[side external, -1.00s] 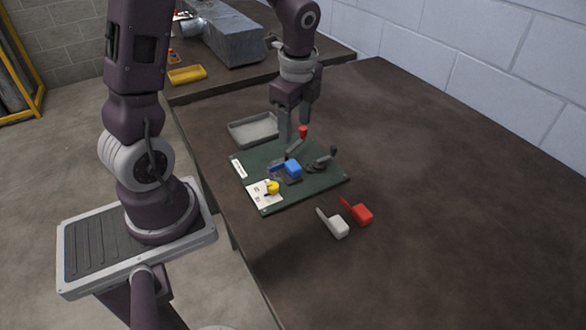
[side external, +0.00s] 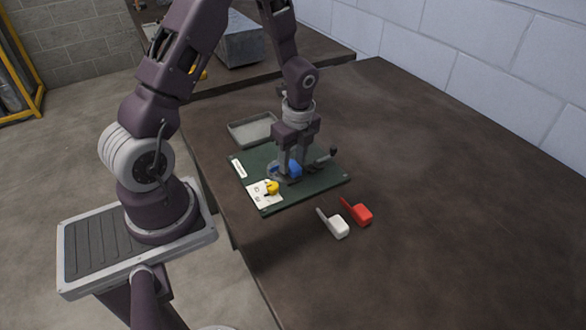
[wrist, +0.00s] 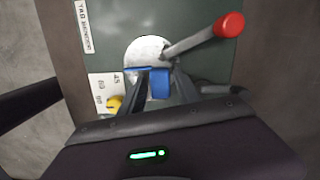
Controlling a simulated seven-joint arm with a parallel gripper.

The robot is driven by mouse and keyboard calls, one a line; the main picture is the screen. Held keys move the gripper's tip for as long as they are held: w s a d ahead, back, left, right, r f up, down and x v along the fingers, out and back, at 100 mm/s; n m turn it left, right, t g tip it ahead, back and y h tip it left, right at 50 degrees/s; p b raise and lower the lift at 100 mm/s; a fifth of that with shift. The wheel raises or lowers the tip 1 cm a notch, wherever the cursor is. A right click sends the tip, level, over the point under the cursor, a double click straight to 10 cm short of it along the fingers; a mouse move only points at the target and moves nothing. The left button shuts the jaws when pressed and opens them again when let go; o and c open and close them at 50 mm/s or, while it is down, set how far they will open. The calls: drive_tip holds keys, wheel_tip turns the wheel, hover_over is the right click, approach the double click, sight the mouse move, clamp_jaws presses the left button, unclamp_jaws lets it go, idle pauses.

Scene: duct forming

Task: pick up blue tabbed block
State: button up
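The blue tabbed block (side external: 295,169) sits on the dark green board (side external: 322,186), partly hidden by my fingers in the side view. In the wrist view the blue block (wrist: 160,84) lies between my two fingers, with its thin tab reaching left over a pale round disc (wrist: 146,50). My gripper (side external: 292,172) points straight down, its fingertips low at the block on either side. The fingers look apart around the block, and any contact is hard to make out. The gripper also shows in the wrist view (wrist: 160,88).
A red-knobbed lever (wrist: 228,25) rises beside the block. A black-knobbed lever (side external: 333,152) stands to the right. A yellow piece (side external: 272,187) sits on the board's white label. White (side external: 339,229) and red (side external: 361,214) tabbed blocks lie in front. A grey tray (side external: 252,128) is behind.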

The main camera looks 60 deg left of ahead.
clamp_jaws()
